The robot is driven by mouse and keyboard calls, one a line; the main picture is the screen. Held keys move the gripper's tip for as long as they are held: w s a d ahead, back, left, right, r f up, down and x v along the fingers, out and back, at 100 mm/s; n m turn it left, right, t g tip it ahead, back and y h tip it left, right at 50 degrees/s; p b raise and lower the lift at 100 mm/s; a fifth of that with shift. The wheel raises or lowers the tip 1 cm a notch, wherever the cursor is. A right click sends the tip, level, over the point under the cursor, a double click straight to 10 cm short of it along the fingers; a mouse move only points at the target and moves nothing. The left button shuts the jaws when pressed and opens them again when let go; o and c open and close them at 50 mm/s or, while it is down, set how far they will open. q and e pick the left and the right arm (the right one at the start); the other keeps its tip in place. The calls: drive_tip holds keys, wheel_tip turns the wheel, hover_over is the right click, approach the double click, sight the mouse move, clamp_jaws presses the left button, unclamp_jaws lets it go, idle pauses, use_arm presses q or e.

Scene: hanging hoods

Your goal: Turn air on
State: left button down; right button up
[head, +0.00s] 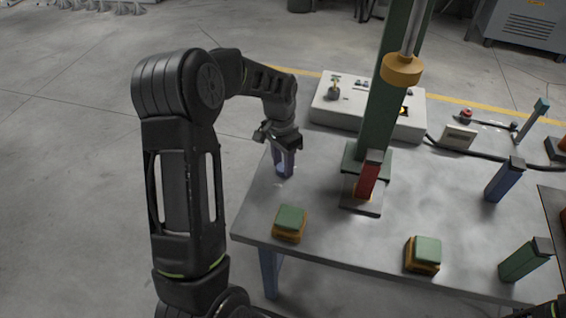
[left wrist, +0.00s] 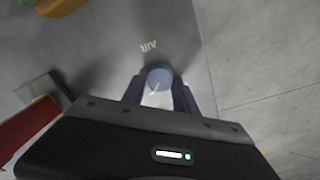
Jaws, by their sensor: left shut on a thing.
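The air knob, a round blue-grey dial (left wrist: 159,77) with a pale pointer mark, shows in the left wrist view just below the printed word AIR (left wrist: 149,46) on the metal table. My left gripper (left wrist: 158,92) has its two fingers on either side of the knob, shut on it. In the head view my left gripper (head: 283,172) points straight down at the left edge of the table (head: 262,222) and largely hides the knob. My right gripper cannot be made out; only a dark bit of an arm shows at the bottom right corner.
A white control box (head: 345,112) is behind. Two green-topped yellow blocks (head: 290,222) (head: 424,254) sit at the front. Blue (head: 504,180) and green (head: 526,260) levers stand right.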

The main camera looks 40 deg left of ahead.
sight(282, 165)
use_arm(q)
drive_tip(key=c, duration=0.9)
unclamp_jaws()
drive_tip(key=shift+c, duration=0.2)
drive_tip(key=shift+a+r+b, duration=0.2)
drive_tip(key=shift+r+b, duration=0.15)
drive_tip(key=shift+r, duration=3.55)
